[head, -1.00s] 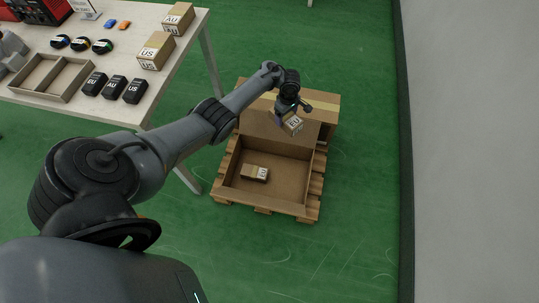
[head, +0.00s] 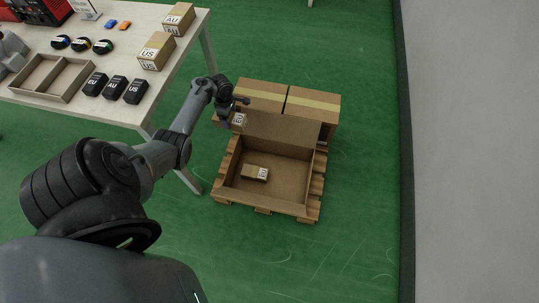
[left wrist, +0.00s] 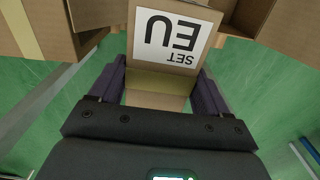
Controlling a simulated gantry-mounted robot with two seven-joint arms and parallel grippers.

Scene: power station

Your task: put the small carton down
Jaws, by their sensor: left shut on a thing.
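The small carton (head: 239,119) is brown with a white label; in the left wrist view the carton (left wrist: 172,38) shows the label "SET EU". My left gripper (head: 229,112) is shut on it, with its two purple-grey fingers (left wrist: 160,88) on either side. The gripper holds the carton in the air by the back left of the open box (head: 229,176), near a closed carton. Another small carton (head: 255,172) lies inside the open box, on its left side. My right gripper is not in view.
The open box sits on a wooden pallet (head: 264,210), with closed taped cartons (head: 312,105) behind it. A white table (head: 143,110) on the left bears US and AU cartons, black packs and a divided tray (head: 50,78). Green floor is clear to the right.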

